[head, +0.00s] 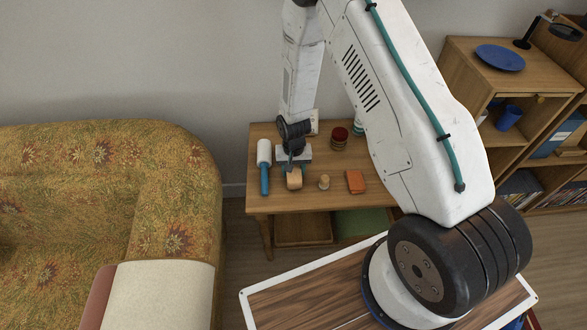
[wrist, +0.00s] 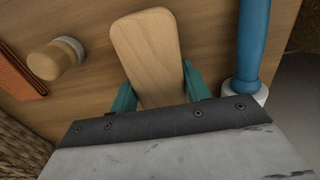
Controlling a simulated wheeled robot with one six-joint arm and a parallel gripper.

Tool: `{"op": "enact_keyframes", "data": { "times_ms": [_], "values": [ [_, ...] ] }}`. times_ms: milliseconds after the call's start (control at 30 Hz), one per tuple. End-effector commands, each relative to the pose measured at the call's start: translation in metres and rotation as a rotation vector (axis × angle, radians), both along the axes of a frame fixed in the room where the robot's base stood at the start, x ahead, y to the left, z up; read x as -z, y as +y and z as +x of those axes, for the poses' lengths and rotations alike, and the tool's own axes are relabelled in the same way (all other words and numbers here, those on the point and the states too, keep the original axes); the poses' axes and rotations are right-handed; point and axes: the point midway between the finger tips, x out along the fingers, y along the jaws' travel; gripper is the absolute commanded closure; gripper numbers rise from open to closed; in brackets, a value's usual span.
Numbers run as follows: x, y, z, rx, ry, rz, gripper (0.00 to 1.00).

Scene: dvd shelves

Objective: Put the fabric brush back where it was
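The fabric brush, a flat wooden piece with a rounded end, lies between my gripper's teal fingers in the wrist view (wrist: 147,55). In the head view its pale wooden end (head: 294,181) shows just below my gripper (head: 293,165). The fingers meet both side edges of the brush, so my gripper looks shut on it. The gripper body hides the brush's other end and its underside. I cannot tell whether the brush touches the table (head: 285,206) or hangs just above it.
A lint roller (head: 264,167) with a blue handle lies close left of the brush. A small wooden knob-like piece (head: 324,182), an orange cloth (head: 356,181) and a red-lidded jar (head: 339,138) are to the right. A patterned sofa (head: 110,190) stands left of the table.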

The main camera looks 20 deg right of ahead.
Motion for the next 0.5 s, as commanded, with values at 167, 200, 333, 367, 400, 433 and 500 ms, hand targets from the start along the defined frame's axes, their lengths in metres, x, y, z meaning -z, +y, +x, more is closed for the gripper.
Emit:
{"op": "enact_keyframes", "data": {
  "times_ms": [167,200,333,367,400,433,500],
  "values": [
    [0.000,0.000,0.000,0.000,0.000,0.000,0.33],
    [0.000,0.000,0.000,0.000,0.000,0.000,0.33],
    [-0.001,0.000,0.000,0.000,-0.001,0.000,0.33],
    [-0.002,0.000,0.000,0.000,-0.001,0.000,0.33],
    [-0.004,0.000,0.001,0.000,-0.002,0.000,0.33],
    [-0.007,0.000,0.001,0.000,-0.002,0.000,0.33],
    [-0.015,0.000,0.001,0.000,-0.004,0.000,0.33]
  ]
}}
